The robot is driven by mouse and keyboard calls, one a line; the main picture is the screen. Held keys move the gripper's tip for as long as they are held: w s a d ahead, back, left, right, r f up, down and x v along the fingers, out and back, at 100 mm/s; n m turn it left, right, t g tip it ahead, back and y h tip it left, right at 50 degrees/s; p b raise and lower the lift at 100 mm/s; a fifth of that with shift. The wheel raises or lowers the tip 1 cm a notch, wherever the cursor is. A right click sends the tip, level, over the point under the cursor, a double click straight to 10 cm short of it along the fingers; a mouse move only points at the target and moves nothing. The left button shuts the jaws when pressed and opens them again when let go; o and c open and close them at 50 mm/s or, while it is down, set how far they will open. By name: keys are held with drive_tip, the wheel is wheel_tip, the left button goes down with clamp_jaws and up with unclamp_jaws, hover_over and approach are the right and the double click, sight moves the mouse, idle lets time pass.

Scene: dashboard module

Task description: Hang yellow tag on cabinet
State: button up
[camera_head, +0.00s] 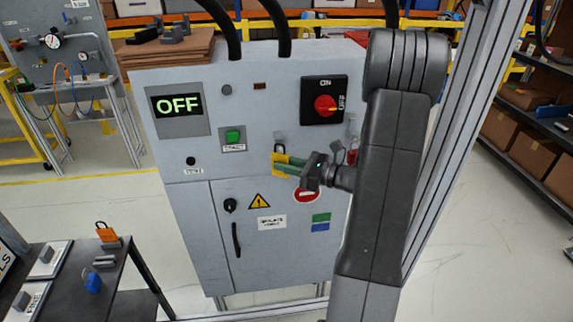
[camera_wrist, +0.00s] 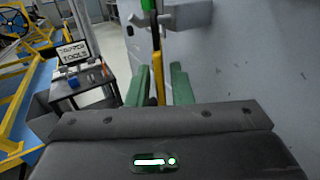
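The yellow tag (camera_head: 279,158) is at the front of the grey cabinet (camera_head: 190,230), just below a small dark fitting (camera_head: 279,144). In the wrist view the tag (camera_wrist: 157,62) is seen edge-on, upright, its top close to a grey bracket (camera_wrist: 188,14) and a green piece (camera_wrist: 148,6). I cannot tell whether it hangs from them. My gripper (camera_head: 289,163) has its green fingers on either side of the tag. In the wrist view the fingers of my gripper (camera_wrist: 158,86) stand apart, with a clear gap between the tag and the right finger.
The cabinet carries an OFF display (camera_head: 179,104), a green button (camera_head: 233,136), a red rotary switch (camera_head: 325,105) and a red tag (camera_head: 353,150). A dark table (camera_head: 70,262) at lower left holds an orange padlock (camera_head: 106,232) and a blue item (camera_head: 93,282).

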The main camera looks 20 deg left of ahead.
drive_tip(key=shift+o, duration=0.9)
drive_tip(key=d+b, duration=0.2)
drive_tip(key=d, duration=1.2)
drive_tip(key=shift+w, duration=0.2)
drive_tip(key=shift+a, duration=0.15)
drive_tip(key=a, duration=0.4)
drive_tip(key=a+p, duration=0.1)
drive_tip(key=a, duration=0.4)
drive_tip(key=a+p, duration=0.1)
drive_tip(key=a, duration=0.4)
drive_tip(key=shift+s, duration=0.25)
drive_tip(key=shift+s+d+r, duration=0.3)
drive_tip(key=shift+d+r, duration=0.05)
